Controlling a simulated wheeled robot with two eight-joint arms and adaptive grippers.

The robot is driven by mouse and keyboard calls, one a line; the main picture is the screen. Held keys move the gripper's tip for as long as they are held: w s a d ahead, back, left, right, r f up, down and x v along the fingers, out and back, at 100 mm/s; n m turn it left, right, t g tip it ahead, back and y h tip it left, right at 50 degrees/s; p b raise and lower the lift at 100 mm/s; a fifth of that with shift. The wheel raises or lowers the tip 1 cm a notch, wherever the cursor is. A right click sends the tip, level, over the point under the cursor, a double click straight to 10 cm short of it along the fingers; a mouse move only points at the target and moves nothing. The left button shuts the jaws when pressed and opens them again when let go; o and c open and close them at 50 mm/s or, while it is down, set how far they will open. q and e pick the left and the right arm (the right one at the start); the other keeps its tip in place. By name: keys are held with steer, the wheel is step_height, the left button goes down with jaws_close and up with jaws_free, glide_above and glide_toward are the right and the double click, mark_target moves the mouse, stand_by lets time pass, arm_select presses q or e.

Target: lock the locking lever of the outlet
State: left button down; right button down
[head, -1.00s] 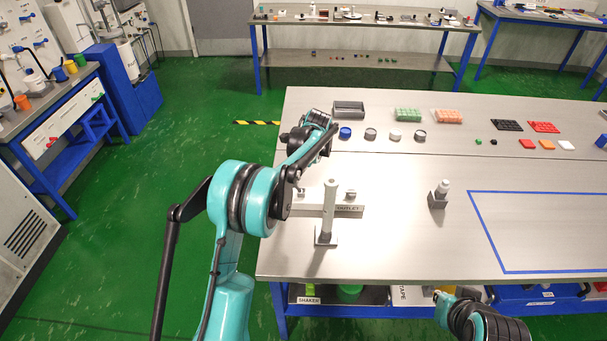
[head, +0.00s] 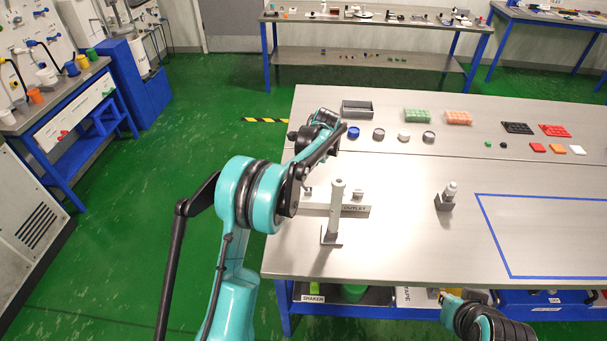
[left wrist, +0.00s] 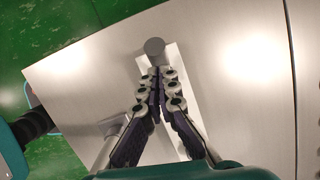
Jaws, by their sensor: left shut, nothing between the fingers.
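In the left wrist view, my left gripper (left wrist: 156,74) is shut and empty over a long pale bar (left wrist: 184,95). A grey round knob (left wrist: 154,46) shows just beyond the fingertips; I cannot tell if they touch it. I cannot clearly make out the locking lever or its position.
A small grey stand with a bottle-like piece (head: 447,195) is right of the outlet. A grey tray (head: 371,108), several round caps and coloured blocks line the back. A blue taped outline (head: 500,240) encloses bare bench. Part of my right arm shows at the bottom.

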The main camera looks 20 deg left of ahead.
arm_select(q)
steer(key=w+d+p+v, duration=0.1)
steer(key=p+v, duration=0.2)
steer(key=v, duration=0.9)
steer(key=shift+s+d, duration=0.25)
steer(key=shift+s, duration=0.2)
